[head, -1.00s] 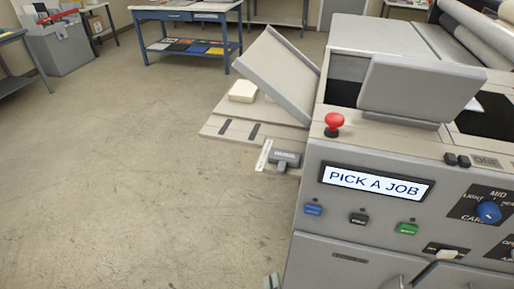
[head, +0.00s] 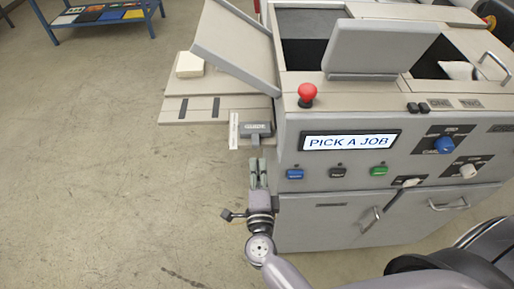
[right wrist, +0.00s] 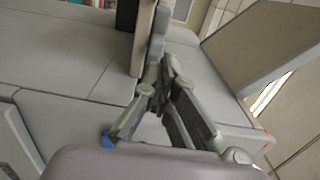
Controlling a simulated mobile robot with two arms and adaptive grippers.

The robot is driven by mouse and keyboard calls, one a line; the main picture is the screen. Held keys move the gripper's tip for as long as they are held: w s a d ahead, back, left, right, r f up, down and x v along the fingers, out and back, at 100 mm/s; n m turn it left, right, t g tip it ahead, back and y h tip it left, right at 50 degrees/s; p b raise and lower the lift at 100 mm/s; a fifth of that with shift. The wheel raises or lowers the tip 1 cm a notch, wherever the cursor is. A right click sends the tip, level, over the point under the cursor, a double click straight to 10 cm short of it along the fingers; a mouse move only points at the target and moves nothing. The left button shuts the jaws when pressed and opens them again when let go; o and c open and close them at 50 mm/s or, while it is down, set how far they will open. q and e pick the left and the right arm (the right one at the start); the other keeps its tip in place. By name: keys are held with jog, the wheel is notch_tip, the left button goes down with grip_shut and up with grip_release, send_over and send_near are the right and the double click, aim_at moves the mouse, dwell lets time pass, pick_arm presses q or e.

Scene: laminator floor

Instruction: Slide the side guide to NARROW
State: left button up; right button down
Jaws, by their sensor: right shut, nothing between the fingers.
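The side guide (head: 256,128) is a small grey block with a dark label. It sits at the front edge of the beige feed table (head: 175,108), left of the machine's front panel. A white scale strip (head: 234,131) stands beside it on the left; its markings are too small to read. My right gripper (head: 258,162) is shut and empty, its fingers pointing up just below the guide in the head view. I cannot tell whether it touches the guide. In the right wrist view the shut fingertips (right wrist: 166,62) are close to a grey upright part. My left gripper is not in view.
The machine's display (head: 350,141) reads PICK A JOB. A red mushroom button (head: 307,92) stands above it, and blue, black and green buttons lie below.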

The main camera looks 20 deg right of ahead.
aim_at(257, 145)
jog(key=p+x, duration=0.1)
jog(key=x, duration=0.3)
jog(key=shift+r, duration=0.1)
jog(key=shift+w+d, duration=0.15)
jog(key=shift+w, duration=0.25)
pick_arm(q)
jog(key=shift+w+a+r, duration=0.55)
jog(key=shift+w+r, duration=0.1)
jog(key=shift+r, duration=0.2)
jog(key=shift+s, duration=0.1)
pick_arm(e)
jog(key=x, duration=0.4)
jog(key=shift+w, duration=0.25)
jog(key=shift+s+d, duration=0.1)
jog(key=shift+s, duration=0.05)
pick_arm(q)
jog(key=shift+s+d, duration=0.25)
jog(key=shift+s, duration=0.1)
